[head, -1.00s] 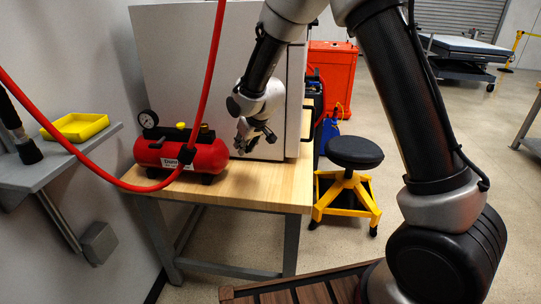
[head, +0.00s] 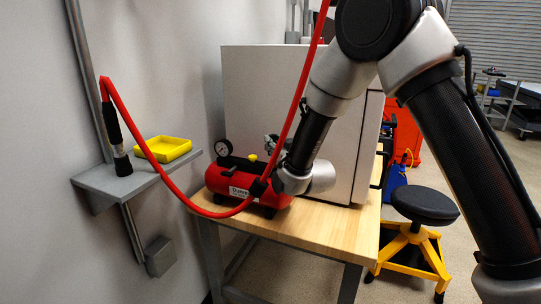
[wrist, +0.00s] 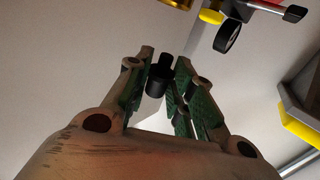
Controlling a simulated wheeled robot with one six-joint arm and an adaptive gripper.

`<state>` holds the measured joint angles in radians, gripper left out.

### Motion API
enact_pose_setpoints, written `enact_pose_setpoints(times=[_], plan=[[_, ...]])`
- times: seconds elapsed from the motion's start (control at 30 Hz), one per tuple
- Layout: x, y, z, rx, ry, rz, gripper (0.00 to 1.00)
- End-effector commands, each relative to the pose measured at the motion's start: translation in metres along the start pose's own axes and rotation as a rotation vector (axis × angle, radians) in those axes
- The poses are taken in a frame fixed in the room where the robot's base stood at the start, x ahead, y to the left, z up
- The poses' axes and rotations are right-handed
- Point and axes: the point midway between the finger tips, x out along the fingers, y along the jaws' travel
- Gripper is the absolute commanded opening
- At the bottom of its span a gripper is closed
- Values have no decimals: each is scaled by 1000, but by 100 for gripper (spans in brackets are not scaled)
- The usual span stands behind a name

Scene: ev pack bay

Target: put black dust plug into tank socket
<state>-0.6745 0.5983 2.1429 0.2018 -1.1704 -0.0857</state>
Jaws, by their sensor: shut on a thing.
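The black dust plug (wrist: 157,80) is a small stepped cylinder between the green-padded fingers of my gripper (wrist: 160,68) in the wrist view. My gripper is shut on it. In the head view my gripper (head: 272,143) is small, above the right end of the red tank (head: 222,182), partly hidden by the hose and my arm; the plug cannot be made out there. The tank lies on the wooden bench with a gauge (head: 224,147) and a yellow cap (head: 252,157) on top. In the wrist view the gauge (wrist: 227,36) is at upper right, apart from the plug. The tank's socket is not clearly visible.
A red hose (head: 158,166) loops from the wall shelf (head: 112,187) across the tank's front. A yellow tray (head: 162,150) sits on the shelf. A large white cabinet (head: 345,120) stands behind the tank. The bench top (head: 310,225) is bare in front; a black stool (head: 425,205) stands right.

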Motion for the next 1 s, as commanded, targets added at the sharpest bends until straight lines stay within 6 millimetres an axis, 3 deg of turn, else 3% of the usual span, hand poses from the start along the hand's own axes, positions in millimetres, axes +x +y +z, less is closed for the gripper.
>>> enact_pose_setpoints(times=[0.23, 0.7, 1.0], plan=[[-5, 17, -5, -2, 95, 54, 11], [-4, 16, 40, -3, 95, 53, 11], [-5, 16, 51, -2, 90, 52, 11]])
